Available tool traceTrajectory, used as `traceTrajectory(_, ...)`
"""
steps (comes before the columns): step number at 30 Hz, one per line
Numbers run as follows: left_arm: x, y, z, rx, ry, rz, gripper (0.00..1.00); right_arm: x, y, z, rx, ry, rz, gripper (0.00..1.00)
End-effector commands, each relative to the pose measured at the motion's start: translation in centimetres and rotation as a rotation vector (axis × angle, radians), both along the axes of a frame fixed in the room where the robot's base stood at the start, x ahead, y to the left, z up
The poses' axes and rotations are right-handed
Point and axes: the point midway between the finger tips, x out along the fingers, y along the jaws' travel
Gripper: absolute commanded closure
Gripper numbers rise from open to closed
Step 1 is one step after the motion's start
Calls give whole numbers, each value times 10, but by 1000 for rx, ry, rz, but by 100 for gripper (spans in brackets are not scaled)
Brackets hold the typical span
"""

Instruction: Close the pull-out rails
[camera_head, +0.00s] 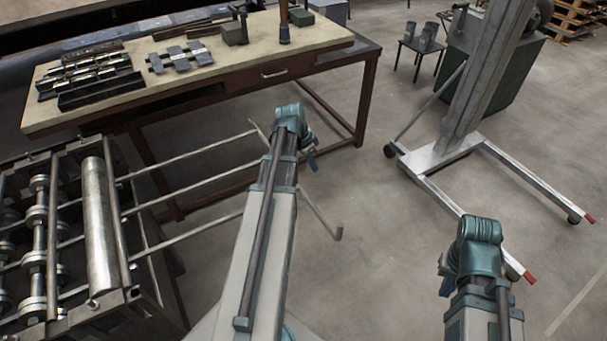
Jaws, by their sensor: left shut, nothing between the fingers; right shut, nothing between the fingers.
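The pull-out rails (190,188) are thin grey bars that stick out to the right from the roller machine (100,225) at the left. They are extended over open floor. A slanting end bar (322,217) joins them at the outer end, with a short upturned tip. My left arm crosses in front of the rails and hides part of their outer ends. My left gripper (312,162) is shut and empty, close to the end bar; whether it touches cannot be told. My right gripper (444,284) is shut and empty, mostly hidden by its wrist, well right of the rails.
A workbench (320,35) with metal parts and tools stands behind the rails. A lifting stand (450,155) with long floor legs is at the right. A small stool (420,48) and a green cabinet (500,75) stand farther back. The floor between the rails and the stand is clear.

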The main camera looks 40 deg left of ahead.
Motion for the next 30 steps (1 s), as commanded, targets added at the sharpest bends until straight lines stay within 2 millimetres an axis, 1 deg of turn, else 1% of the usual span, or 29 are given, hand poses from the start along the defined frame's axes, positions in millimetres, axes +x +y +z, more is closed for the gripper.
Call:
traceTrajectory(1,-1,13,5,2,-11,4,100,0,0,5,0,0,0,100)
traceTrajectory(4,-3,24,7,5,-24,3,100,0,0,6,0,0,0,100)
traceTrajectory(7,-4,27,7,7,-28,0,100,0,0,6,0,0,0,100)
traceTrajectory(14,-2,26,2,7,-28,0,100,0,0,0,0,0,0,100)
traceTrajectory(20,2,24,-15,6,-26,0,100,0,0,-16,0,0,-1,100)
traceTrajectory(30,17,18,-61,6,-27,-1,100,0,0,-63,0,0,-1,100)
